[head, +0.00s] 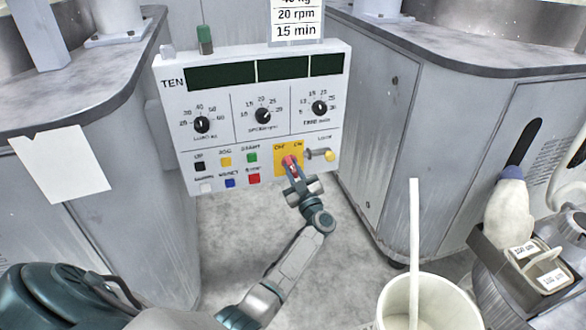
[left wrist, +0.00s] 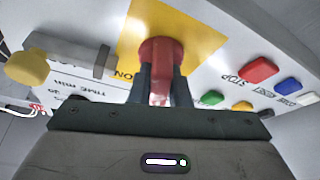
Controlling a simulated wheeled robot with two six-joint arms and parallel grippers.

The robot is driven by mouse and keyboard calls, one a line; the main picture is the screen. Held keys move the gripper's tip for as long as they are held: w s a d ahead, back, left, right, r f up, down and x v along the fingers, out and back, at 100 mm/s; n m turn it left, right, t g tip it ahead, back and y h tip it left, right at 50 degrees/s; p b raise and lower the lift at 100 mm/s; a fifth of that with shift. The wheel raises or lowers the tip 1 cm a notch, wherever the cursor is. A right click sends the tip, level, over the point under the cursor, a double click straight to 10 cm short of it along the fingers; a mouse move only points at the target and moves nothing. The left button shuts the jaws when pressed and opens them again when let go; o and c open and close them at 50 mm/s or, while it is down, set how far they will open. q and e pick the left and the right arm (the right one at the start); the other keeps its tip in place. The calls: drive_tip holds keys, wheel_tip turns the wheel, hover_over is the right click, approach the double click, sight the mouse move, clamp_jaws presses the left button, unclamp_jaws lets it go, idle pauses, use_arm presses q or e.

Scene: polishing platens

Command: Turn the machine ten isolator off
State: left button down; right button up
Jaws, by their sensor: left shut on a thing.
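The machine ten panel (head: 170,105) is marked TEN and faces me in the middle of the head view. Its isolator is a red knob (head: 288,160) on a yellow plate (head: 280,147) at the lower right of the panel. My left gripper (head: 291,166) reaches up from below and is shut on the red knob. In the left wrist view the red knob (left wrist: 160,50) sits between the two dark fingers, in front of the yellow plate (left wrist: 200,38). The fingers hide part of the knob, and I cannot tell its exact setting. My right gripper is not in view.
A yellow-tipped lever (head: 329,156) sits just right of the isolator. Coloured push buttons (head: 252,158) lie to its left, below three dials. A white bucket (head: 440,303) with a stick stands at lower right, beside a dark caddy (head: 500,250). Grey machine cabinets flank the panel.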

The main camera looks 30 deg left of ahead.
use_arm(q)
drive_tip(key=n+g, duration=0.1)
drive_tip(key=n, duration=0.2)
drive_tip(key=n+g, duration=0.2)
drive_tip(key=n, duration=0.1)
drive_tip(key=shift+y, duration=0.3)
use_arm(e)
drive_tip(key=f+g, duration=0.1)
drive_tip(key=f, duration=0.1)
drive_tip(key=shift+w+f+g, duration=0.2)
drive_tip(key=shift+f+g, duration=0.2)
use_arm(q)
drive_tip(key=shift+n, duration=0.3)
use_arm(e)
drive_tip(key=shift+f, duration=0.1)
use_arm(q)
drive_tip(key=c, duration=1.4)
unclamp_jaws()
drive_tip(key=shift+o, duration=0.2)
drive_tip(key=shift+d, duration=0.15)
